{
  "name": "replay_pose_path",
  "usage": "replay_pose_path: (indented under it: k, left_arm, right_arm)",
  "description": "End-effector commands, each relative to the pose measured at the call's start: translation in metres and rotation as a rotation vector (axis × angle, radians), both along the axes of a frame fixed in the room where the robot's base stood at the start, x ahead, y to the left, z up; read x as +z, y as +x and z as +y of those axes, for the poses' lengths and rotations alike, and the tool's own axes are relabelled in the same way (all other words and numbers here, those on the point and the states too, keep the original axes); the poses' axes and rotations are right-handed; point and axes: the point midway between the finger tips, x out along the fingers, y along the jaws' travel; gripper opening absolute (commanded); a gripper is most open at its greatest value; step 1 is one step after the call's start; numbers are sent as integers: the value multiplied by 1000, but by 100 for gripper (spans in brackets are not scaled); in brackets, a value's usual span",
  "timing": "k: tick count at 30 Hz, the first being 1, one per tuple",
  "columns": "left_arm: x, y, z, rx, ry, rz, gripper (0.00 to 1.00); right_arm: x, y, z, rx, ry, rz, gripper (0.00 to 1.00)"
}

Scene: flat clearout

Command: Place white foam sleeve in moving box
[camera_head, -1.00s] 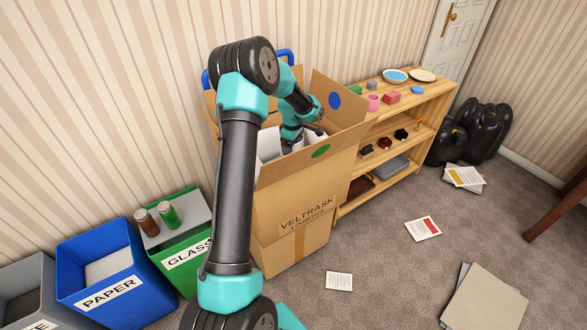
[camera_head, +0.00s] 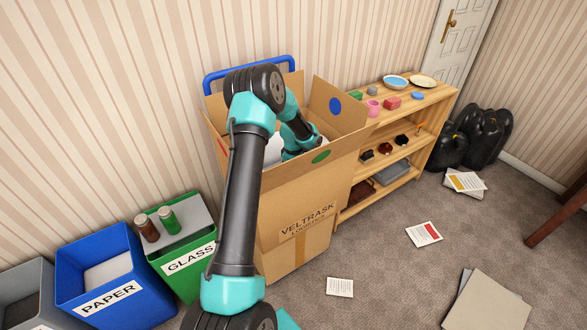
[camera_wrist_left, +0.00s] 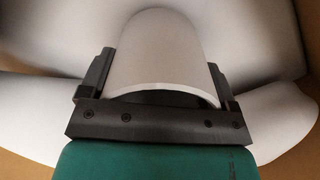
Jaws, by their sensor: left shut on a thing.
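The moving box (camera_head: 328,192) is a tall open cardboard carton with raised flaps, marked VELTRASK LOGISTICS. My left arm reaches over its front into the opening, and its gripper is hidden inside in the head view. In the left wrist view my left gripper (camera_wrist_left: 157,80) is shut on the white foam sleeve (camera_wrist_left: 158,45), a pale curved tube between the two fingers. The sleeve's near end shows a dark hollow. Brown cardboard (camera_wrist_left: 311,25) shows around it. My right gripper is not in view.
White material (camera_wrist_left: 258,40) lies around the sleeve inside the box. The blue PAPER bin (camera_head: 85,250) and green GLASS bin (camera_head: 200,228) stand left of the box. A wooden shelf (camera_head: 437,95) with small items stands right. Papers (camera_head: 423,234) lie on the carpet.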

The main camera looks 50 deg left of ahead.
Motion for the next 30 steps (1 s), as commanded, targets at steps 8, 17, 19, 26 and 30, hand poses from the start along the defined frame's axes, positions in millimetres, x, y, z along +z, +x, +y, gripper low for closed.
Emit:
replay_pose_path:
  k: [8, 17, 19, 26, 30]
  left_arm:
    - [-5, 0, 0, 0, 0, -1, 60]
    - [-8, 0, 0, 0, 0, -1, 94]
    - [-8, 0, 0, 0, 0, -1, 100]
    - [-7, 0, 0, 0, 0, -1, 100]
    - [-2, 0, 0, 0, 0, -1, 100]
  right_arm:
    - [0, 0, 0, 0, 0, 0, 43]
    - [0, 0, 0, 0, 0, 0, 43]
    - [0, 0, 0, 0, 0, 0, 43]
    - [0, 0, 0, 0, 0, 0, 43]
    - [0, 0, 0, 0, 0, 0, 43]
